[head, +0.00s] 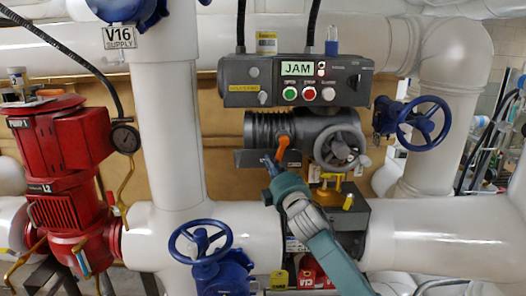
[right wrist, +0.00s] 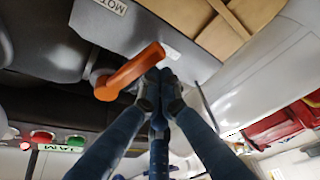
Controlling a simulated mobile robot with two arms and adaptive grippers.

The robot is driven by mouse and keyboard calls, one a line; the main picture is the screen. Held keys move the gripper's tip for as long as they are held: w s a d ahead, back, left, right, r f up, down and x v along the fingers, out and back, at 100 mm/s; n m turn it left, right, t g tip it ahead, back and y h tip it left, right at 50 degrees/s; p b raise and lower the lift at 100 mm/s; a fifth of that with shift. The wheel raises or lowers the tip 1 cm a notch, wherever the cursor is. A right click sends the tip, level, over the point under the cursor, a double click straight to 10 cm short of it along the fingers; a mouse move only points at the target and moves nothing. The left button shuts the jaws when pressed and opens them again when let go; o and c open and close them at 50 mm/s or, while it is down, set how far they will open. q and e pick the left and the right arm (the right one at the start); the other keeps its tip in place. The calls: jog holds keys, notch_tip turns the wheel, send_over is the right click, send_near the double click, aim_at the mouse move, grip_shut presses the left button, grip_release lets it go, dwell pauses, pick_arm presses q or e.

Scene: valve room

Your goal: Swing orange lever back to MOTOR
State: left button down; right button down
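The orange lever (head: 283,147) is on the actuator under the grey control box. In the head view it slants up to the right. In the right wrist view the lever (right wrist: 130,72) runs from its pivot at left to a free end near my fingertips. My right gripper (head: 268,161) is at the lever's lower left in the head view. In the right wrist view its fingertips (right wrist: 159,78) are together, beside the lever's free end; I cannot tell whether they touch. A partly cut-off label beginning "MOT" (right wrist: 112,5) shows there. My left gripper is not in view.
The control box (head: 295,80) shows a JAM display and several buttons. A grey handwheel (head: 340,147) is right of the lever. Blue valve wheels (head: 425,123) stand at right and below left (head: 202,242). A red pump (head: 65,165) and white pipes surround the space.

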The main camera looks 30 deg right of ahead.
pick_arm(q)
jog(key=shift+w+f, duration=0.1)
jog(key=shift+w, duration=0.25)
pick_arm(e)
jog(key=shift+s+d+f, duration=0.25)
jog(key=shift+s+d, duration=0.05)
jog(key=shift+d, duration=0.15)
jog(key=shift+s+d+f, duration=0.25)
jog(key=shift+d, duration=0.15)
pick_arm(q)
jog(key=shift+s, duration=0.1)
